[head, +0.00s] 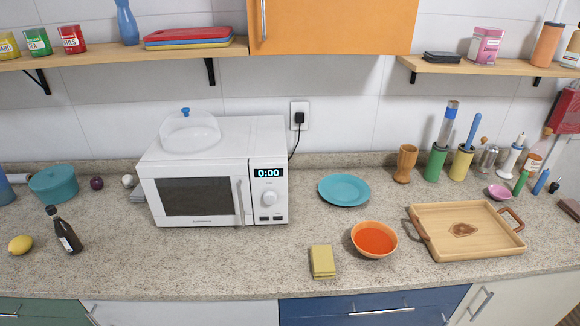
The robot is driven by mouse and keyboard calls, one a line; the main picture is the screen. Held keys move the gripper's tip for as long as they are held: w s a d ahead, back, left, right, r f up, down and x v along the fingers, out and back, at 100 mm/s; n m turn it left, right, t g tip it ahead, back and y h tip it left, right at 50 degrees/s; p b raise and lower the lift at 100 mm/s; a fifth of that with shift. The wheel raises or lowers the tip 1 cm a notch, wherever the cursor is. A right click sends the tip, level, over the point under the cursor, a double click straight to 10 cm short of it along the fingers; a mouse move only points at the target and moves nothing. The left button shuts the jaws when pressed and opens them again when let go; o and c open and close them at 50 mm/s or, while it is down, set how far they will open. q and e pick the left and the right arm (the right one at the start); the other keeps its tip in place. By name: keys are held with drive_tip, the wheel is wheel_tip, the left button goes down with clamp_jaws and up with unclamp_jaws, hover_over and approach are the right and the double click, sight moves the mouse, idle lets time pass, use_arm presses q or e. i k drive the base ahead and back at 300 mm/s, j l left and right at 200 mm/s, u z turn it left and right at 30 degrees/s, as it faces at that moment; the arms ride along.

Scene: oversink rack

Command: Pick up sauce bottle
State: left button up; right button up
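The sauce bottle (66,236) is dark, with a black cap and a pale label. It stands on the speckled counter at the left, leaning slightly in the picture, with nothing holding it. Neither of my grippers shows in the head view.
A lemon (20,245) lies left of the bottle, and a teal pot (54,184) stands behind it. A white microwave (215,180) stands to the right. Further right are a yellow sponge (322,261), an orange bowl (374,239) and a wooden tray (427,249). Counter in front of the microwave is clear.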

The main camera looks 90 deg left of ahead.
sight(63, 230)
drive_tip(key=k+j, duration=0.15)
drive_tip(key=k, duration=0.3)
drive_tip(key=k+j, duration=0.15)
drive_tip(key=k, duration=0.3)
drive_tip(key=k+j, duration=0.2)
drive_tip(key=k, duration=0.25)
drive_tip(key=k+u, duration=0.35)
drive_tip(key=k+j+u, duration=0.1)
drive_tip(key=k+u, duration=0.3)
drive_tip(key=k+l+u, duration=0.1)
drive_tip(key=u, duration=0.4)
drive_tip(key=k+u, duration=0.35)
drive_tip(key=u, duration=0.15)
drive_tip(key=k+u, duration=0.2)
drive_tip(key=u, duration=0.3)
drive_tip(key=k+z, duration=0.3)
drive_tip(key=i+j, duration=0.05)
drive_tip(key=i, duration=0.05)
